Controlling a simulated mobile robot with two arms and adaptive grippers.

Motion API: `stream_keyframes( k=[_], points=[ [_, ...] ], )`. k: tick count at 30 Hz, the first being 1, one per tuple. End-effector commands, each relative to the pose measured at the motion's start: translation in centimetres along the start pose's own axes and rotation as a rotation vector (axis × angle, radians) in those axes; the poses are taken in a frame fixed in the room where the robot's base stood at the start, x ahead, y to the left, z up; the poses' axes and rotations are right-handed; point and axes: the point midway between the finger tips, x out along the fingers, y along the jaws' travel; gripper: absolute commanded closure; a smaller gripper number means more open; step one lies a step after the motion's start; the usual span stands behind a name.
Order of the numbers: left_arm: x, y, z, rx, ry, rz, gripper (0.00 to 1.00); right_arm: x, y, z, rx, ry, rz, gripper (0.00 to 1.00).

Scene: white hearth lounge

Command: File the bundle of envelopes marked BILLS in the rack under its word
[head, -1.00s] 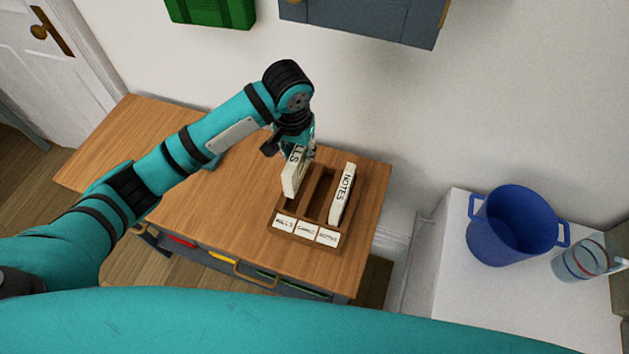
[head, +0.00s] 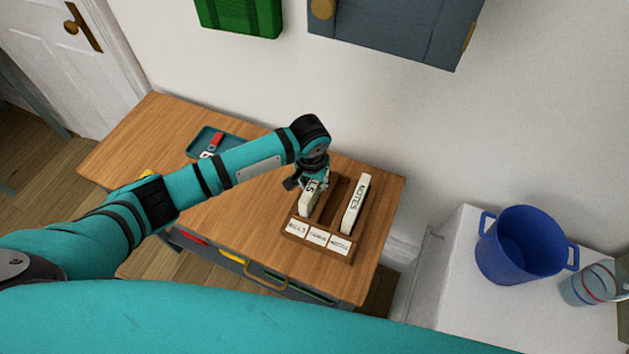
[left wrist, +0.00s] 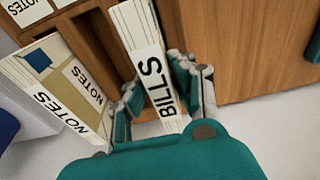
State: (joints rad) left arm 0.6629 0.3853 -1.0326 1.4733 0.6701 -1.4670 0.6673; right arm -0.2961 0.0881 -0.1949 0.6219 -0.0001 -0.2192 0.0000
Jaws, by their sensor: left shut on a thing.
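The envelope bundle marked BILLS (head: 309,199) is pale, and its word shows large in the left wrist view (left wrist: 137,33). My left gripper (head: 312,179) is shut on its wall-side end, with fingers on both sides in the left wrist view (left wrist: 165,92). The wooden rack (head: 323,255) has three slots with word cards at its front. The BILLS card (head: 298,228) is leftmost. The bundle lines up with the left slot and seems to sit low in it; its bottom edge is hidden. My right gripper is out of view.
A NOTES bundle (head: 356,203) stands in the rack's right slot; the middle slot is empty. A teal tray (head: 203,135) with small items lies behind my left arm on the wooden table (head: 225,225). A blue bucket (head: 523,250) stands on a white surface at right.

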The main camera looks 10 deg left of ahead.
Motion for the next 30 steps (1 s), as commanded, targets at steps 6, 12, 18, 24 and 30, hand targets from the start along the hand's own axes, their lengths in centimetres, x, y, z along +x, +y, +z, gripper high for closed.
stream_keyframes(
  k=[6, 12, 18, 24, 30],
  points=[
    [0.2, 0.0, 0.0, 0.000, 0.000, 0.000, 0.60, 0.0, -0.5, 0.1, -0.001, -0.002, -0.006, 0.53],
    [0.2, 0.0, 0.0, 0.000, 0.000, 0.000, 0.53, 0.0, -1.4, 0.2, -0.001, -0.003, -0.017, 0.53],
    [-0.3, 0.0, -0.1, 0.000, 0.001, 0.000, 0.53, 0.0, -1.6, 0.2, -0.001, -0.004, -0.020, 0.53],
    [-3.5, 0.0, -0.1, 0.002, 0.005, 0.002, 0.53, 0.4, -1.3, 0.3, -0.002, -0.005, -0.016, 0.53],
    [-7.9, 0.1, -0.1, 0.001, 0.004, 0.002, 0.53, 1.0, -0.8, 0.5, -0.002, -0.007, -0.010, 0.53]
  ],
)
